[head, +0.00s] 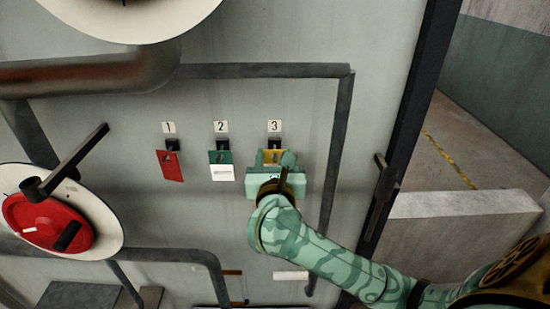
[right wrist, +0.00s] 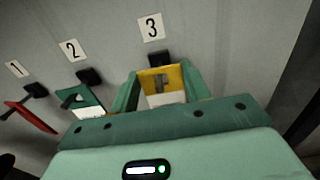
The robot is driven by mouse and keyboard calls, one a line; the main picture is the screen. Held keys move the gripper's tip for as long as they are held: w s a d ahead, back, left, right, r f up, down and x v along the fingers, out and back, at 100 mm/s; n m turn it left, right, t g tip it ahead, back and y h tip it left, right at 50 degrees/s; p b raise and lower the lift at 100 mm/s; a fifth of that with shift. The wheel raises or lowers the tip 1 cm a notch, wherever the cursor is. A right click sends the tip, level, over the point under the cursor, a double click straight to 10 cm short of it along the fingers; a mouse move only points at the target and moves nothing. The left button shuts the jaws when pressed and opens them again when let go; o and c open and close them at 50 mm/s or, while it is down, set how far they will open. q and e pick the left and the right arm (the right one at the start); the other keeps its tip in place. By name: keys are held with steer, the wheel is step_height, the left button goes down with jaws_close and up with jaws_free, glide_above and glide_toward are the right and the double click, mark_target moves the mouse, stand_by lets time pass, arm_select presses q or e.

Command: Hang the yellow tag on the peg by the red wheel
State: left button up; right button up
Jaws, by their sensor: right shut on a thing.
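The yellow tag (head: 272,157) is at the peg numbered 3, and my right gripper (head: 272,160) is shut on it. In the right wrist view the yellow tag (right wrist: 172,80), with a white lower part, sits between the two green fingers, just below the black peg 3 (right wrist: 160,58). I cannot tell whether the tag hangs on that peg. The red wheel (head: 48,222) is at the far left of the panel, on a white disc, well away from my right gripper. A peg beside the wheel is not clearly seen. My left gripper is not in view.
A red tag (head: 169,165) hangs at peg 1 and a green and white tag (head: 221,166) at peg 2, just left of my right gripper. A dark lever (head: 75,162) sticks out above the wheel. Pipes (head: 265,71) frame the panel. Bare panel lies between wheel and tags.

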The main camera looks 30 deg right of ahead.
mark_target(275, 153)
steer(key=shift+r, duration=0.2)
steer(key=shift+s, duration=0.1)
steer(key=shift+p+v, duration=0.35)
steer(key=shift+v, duration=1.3)
steer(key=shift+a, duration=0.1)
steer(key=shift+s+a+p, duration=0.3)
steer(key=shift+s+a, duration=0.05)
steer(key=shift+s, duration=0.3)
steer(key=shift+v, duration=2.3)
steer(key=shift+w, duration=0.1)
